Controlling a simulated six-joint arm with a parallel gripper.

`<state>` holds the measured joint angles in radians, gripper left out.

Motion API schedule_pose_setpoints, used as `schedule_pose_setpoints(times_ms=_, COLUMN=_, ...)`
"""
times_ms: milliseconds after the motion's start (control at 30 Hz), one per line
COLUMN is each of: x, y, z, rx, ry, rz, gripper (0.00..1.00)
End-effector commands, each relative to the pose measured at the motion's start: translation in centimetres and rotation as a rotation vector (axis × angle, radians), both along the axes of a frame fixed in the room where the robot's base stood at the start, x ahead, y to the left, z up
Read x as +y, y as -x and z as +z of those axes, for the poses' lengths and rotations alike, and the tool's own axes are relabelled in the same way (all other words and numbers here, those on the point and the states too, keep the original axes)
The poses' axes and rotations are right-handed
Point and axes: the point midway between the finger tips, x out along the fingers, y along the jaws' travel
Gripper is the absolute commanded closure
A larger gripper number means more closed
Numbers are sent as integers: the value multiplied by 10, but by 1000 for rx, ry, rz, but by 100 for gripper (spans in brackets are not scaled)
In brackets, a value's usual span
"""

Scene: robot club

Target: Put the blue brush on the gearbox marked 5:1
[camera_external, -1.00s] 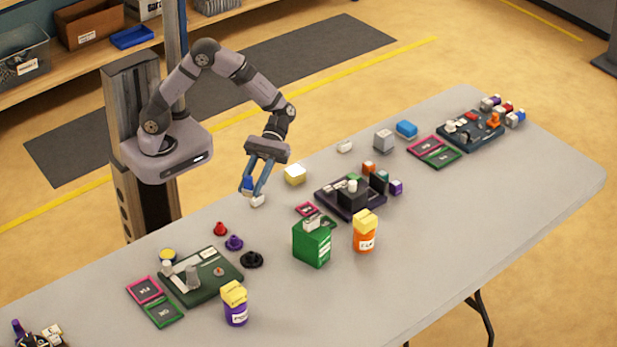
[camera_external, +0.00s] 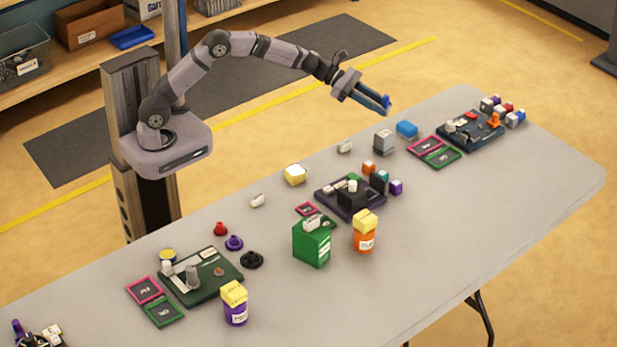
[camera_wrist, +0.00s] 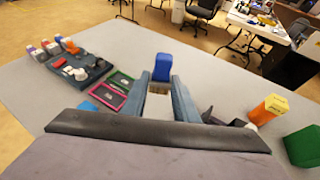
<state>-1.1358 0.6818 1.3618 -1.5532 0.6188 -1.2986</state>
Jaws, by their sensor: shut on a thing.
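My gripper (camera_external: 376,97) is shut on the blue brush (camera_external: 387,102) and holds it in the air, above the far side of the table. No marking reading 5:1 is legible in either view, so I cannot tell which thing is that gearbox. Dark boards with parts stand at the right end (camera_external: 471,130), the middle (camera_external: 340,207) and the left (camera_external: 217,285) of the table.
Pink and green frames (camera_external: 427,145) lie beside the right board. An orange jar (camera_external: 365,238), a green box (camera_external: 311,245) and a purple jar (camera_external: 235,312) stand nearer. The right front table is clear.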

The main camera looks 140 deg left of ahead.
Motion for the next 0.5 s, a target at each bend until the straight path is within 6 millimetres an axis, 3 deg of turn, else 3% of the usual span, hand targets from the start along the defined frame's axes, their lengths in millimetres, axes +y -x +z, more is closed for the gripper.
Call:
schedule_pose_setpoints(times_ms=133, x=34, y=25, z=-9, rx=2, ry=4, rz=198, gripper=95)
schedule_pose_setpoints(times_ms=500, x=51, y=47, z=-23, rx=3, ry=0, rz=323, gripper=95)
